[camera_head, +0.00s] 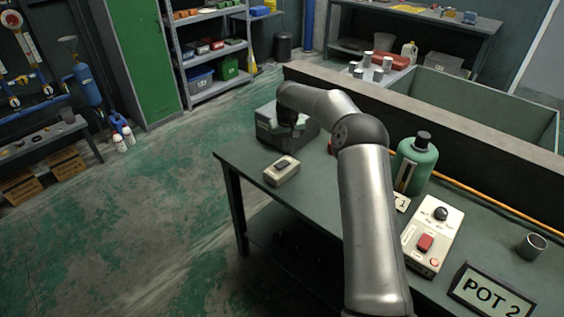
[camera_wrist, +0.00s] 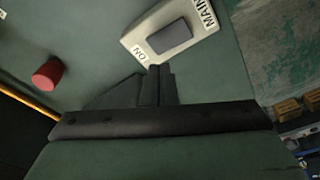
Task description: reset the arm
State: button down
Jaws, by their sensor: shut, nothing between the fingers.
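My arm reaches over the green workbench (camera_head: 330,215). The same switch box (camera_head: 281,171) sits near the bench's left edge in the head view.
A red knob-like part (camera_wrist: 47,73) is left of the fingers.

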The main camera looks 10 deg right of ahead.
notch_tip(320, 180, up, 2)
jog(key=shift+p, duration=0.45)
jog(key=s+a+r, duration=0.1)
jog(key=s+r, duration=0.3)
jog(key=s, duration=0.3)
jog(key=s+a+r+h, duration=0.1)
jog(key=s+r, duration=0.3)
jog(key=s, duration=0.3)
jog(key=s+r, duration=0.4)
jog(key=s, duration=0.3)
jog(key=s+d+f, duration=0.1)
jog(key=s, duration=1.3)
jog(key=s+f+m+g, duration=0.1)
jog(key=s, duration=1.3)
jog(key=shift+d+f+m+y, duration=0.25)
jog(key=shift+d+m+y, duration=0.05)
jog(key=shift+d+y, duration=0.1)
jog(key=shift+s, duration=0.15)
